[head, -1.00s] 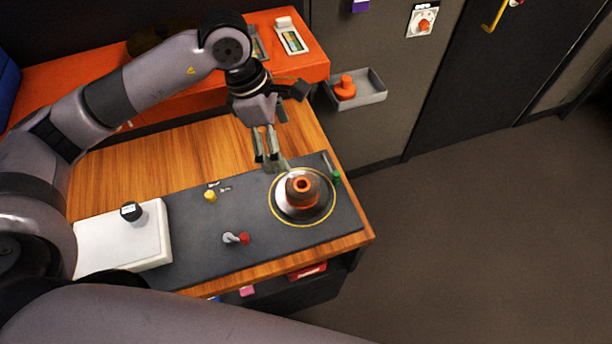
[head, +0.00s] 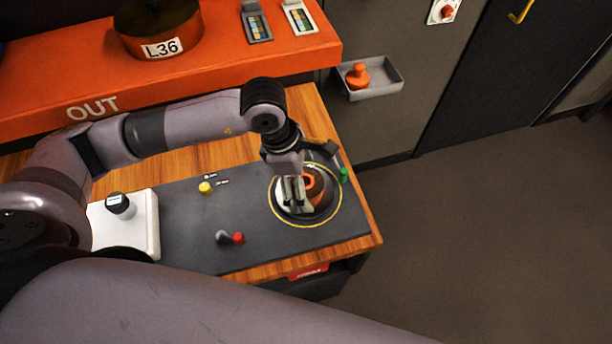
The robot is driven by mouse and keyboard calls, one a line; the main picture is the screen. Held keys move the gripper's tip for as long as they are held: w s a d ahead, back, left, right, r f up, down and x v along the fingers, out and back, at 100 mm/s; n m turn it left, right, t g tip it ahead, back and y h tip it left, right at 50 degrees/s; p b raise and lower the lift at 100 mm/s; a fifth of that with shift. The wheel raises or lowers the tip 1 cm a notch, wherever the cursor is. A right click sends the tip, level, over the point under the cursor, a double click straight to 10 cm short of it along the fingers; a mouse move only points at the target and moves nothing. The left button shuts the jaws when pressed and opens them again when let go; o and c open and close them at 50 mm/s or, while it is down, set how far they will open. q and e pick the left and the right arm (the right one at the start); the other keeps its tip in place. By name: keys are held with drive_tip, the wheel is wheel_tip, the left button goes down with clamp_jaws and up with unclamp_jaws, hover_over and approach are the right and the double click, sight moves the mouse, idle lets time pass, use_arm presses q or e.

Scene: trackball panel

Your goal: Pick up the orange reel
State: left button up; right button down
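The orange reel (head: 314,184) sits on the round dark and silvery spot inside the yellow ring on the dark panel (head: 190,230). Its left part is hidden behind my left gripper (head: 295,208). That gripper comes down from my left arm, with its fingers pointing down at the reel's left side. A narrow gap shows between the fingers, and nothing is seen held in them. Whether a finger touches the reel I cannot tell. My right gripper is not in view.
On the panel are a yellow knob (head: 205,188), a red-tipped lever (head: 238,238), a green knob (head: 344,174) and a white box (head: 146,225). An orange shelf (head: 230,60) runs behind. A grey wall tray (head: 385,88) holds another orange piece (head: 357,76).

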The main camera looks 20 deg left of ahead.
use_arm(q)
drive_tip(key=shift+w+d+f, duration=0.1)
drive_tip(key=shift+w+f, duration=0.15)
drive_tip(key=shift+f, duration=0.15)
drive_tip(key=shift+s+r, duration=0.25)
drive_tip(key=shift+s, duration=0.25)
drive_tip(key=shift+c, duration=1)
drive_tip(key=shift+w+f, duration=0.1)
drive_tip(key=shift+w, duration=0.15)
drive_tip(key=c, duration=1.1)
